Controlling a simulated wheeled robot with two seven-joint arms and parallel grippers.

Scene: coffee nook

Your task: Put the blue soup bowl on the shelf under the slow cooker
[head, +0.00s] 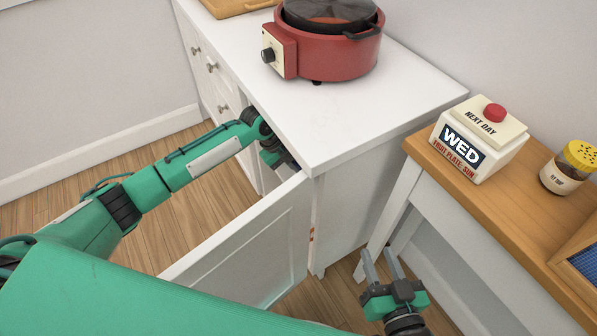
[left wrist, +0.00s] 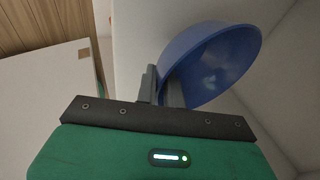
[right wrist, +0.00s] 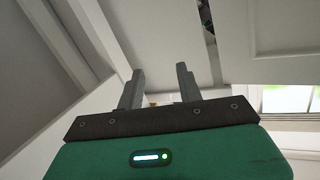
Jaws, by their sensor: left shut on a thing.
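The red slow cooker (head: 338,58) stands on the white counter (head: 350,112), above a cabinet with an open door. My left gripper (head: 280,158) reaches in at the cabinet opening under the counter edge. In the left wrist view, its fingers (left wrist: 160,86) are shut on the rim of the blue soup bowl (left wrist: 225,62), which is tilted. The bowl is hidden in the head view by the counter. A pale surface lies behind the bowl; I cannot tell whether the bowl touches it. My right gripper (head: 380,258) is open and empty, low beside the cabinet's end.
The open cabinet door (head: 245,255) stands out below my left arm. A wooden-topped side table (head: 520,200) at the right holds a day sign with a red button (head: 478,140) and a yellow-lidded jar (head: 567,168). A wooden board (head: 235,6) lies at the counter's back.

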